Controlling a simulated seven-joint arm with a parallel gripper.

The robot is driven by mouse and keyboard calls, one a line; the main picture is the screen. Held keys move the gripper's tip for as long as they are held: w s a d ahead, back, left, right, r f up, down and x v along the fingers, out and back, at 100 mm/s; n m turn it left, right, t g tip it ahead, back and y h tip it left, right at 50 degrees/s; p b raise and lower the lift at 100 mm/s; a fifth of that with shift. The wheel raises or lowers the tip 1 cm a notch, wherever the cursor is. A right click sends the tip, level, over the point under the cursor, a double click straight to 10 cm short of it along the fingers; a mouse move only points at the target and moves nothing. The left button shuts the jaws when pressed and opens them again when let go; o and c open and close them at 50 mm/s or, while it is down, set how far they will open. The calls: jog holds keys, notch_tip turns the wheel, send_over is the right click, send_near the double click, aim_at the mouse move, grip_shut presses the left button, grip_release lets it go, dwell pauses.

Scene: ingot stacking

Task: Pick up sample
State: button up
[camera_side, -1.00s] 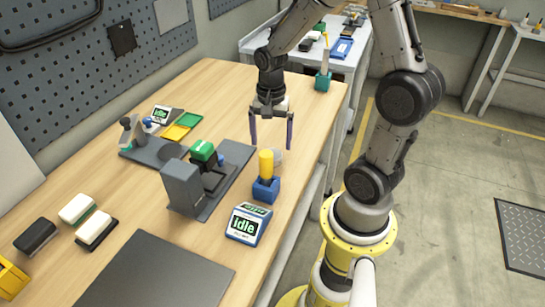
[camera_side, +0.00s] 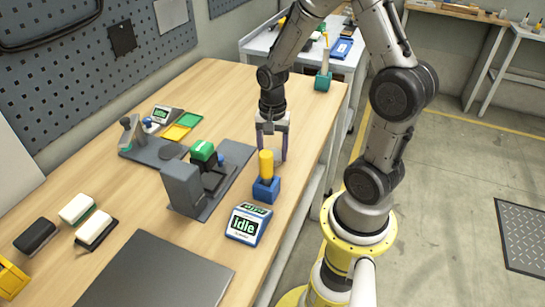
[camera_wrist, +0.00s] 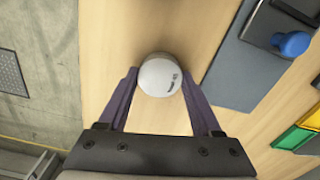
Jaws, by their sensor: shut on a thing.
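The sample is a whitish round piece (camera_wrist: 160,76) with small dark print on its top, seen from above in the wrist view. It sits between the two purple fingers of my gripper (camera_wrist: 160,74), which are shut on it. In the side view my gripper (camera_side: 271,150) points straight down at the tabletop, just behind a yellow cylinder (camera_side: 266,165) in a blue holder (camera_side: 266,190). The sample is mostly hidden there by the yellow cylinder and the fingers. I cannot tell whether it still touches the table.
A blue-edged display reading "idle" (camera_side: 248,223) stands in front of the holder. A grey fixture (camera_side: 184,188) with a green-topped part (camera_side: 202,151) is to the left. The wooden table (camera_side: 225,90) is clear behind my gripper.

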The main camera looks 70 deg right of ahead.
jog(key=c, duration=0.3)
jog(key=shift+r, duration=0.1)
